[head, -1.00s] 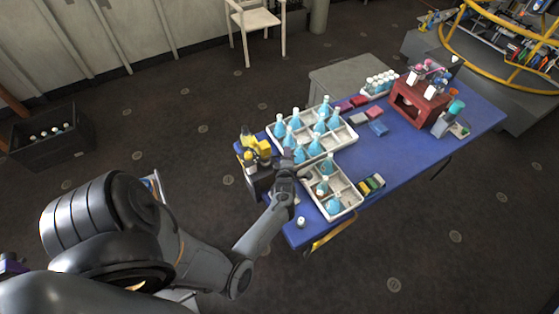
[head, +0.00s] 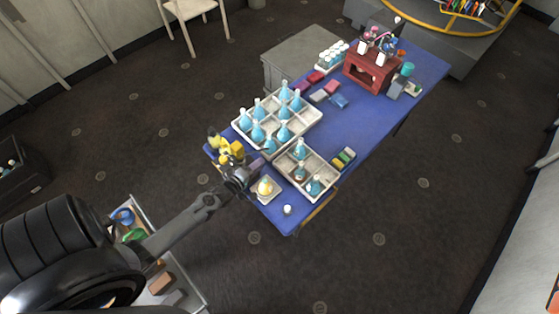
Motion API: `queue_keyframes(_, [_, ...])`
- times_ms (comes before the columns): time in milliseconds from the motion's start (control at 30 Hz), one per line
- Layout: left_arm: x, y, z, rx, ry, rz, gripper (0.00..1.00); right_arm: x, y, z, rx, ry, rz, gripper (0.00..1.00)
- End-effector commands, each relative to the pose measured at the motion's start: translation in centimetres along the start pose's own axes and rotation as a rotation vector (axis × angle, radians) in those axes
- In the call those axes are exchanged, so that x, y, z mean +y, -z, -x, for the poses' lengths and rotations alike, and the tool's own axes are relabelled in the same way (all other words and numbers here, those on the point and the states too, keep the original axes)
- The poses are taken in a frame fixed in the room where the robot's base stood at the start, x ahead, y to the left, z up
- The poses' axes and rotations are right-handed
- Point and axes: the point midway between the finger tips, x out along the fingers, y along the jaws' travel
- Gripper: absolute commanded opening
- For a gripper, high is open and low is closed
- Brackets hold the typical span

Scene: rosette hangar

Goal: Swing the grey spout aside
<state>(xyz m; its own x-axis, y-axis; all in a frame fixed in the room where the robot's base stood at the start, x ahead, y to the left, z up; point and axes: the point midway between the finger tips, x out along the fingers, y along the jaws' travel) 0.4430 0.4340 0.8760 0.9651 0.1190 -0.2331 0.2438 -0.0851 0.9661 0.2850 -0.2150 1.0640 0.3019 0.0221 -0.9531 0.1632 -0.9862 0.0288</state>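A dispenser-like device with yellow parts (head: 230,149) stands at the left end of the blue table (head: 352,131). My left gripper (head: 247,172) is right at its front and covers its lower part. The grey spout cannot be told apart from the gripper here; it is hidden or too small. Whether the gripper touches the device, or its fingers are open or shut, does not show. A small flask with yellow content (head: 265,187) sits on a white square base just right of the gripper. My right gripper is not in view.
A large white tray (head: 304,121) and a smaller tray (head: 329,188) hold blue-filled flasks close to the gripper. A small white-topped item (head: 287,210) stands near the table's front corner. A red rack (head: 368,73) and a bottle rack (head: 331,56) are at the far end.

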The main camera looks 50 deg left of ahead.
Motion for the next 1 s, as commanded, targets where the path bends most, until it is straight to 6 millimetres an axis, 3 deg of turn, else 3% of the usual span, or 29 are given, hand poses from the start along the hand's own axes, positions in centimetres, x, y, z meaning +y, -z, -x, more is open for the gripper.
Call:
queue_keyframes(567, [-0.1, -0.1, 10.3, 0.007, 0.001, 0.002, 0.35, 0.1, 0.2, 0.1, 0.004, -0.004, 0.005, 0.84])
queue_keyframes(600, [1.6, -0.1, 10.5, 0.002, -0.004, 0.001, 0.35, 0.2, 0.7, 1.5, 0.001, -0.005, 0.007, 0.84])
queue_keyframes(733, [4.0, -0.7, 11.1, -0.014, -0.004, 0.003, 0.35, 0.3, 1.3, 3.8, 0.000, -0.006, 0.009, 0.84])
queue_keyframes(1000, [8.4, -3.0, 10.5, -0.056, -0.048, 0.002, 0.35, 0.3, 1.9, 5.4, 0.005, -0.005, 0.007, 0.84])
